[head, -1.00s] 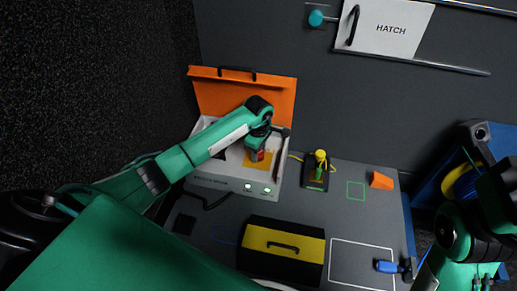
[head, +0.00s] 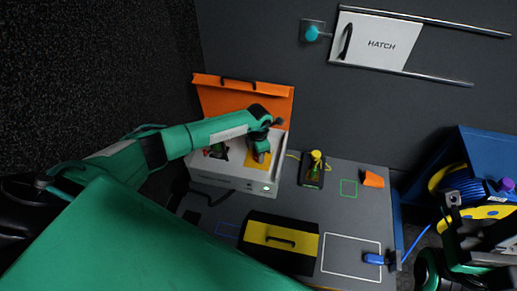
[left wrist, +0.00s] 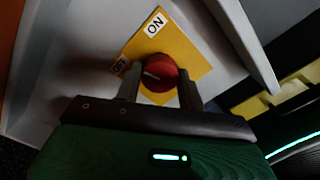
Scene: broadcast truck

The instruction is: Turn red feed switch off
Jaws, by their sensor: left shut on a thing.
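The red feed switch (left wrist: 158,74) is a round red knob on a yellow plate (left wrist: 187,50), with an ON label (left wrist: 156,24) and an OFF label (left wrist: 118,66). Its white mark lies on the knob's left side, toward OFF. My left gripper (left wrist: 160,88) is shut on the knob, one finger on each side. In the head view, my left gripper (head: 261,157) reaches into the open white case (head: 225,183) and mostly hides the knob. My right gripper (head: 478,236) is at the lower right, away from the case; its jaws are unclear.
The orange lid (head: 240,101) stands open behind the case. A black and yellow box (head: 281,240), a yellow-topped device (head: 314,170), an orange piece (head: 372,179) and a blue-handled thing (head: 373,258) are on the table. A blue cable reel (head: 470,190) stands at right.

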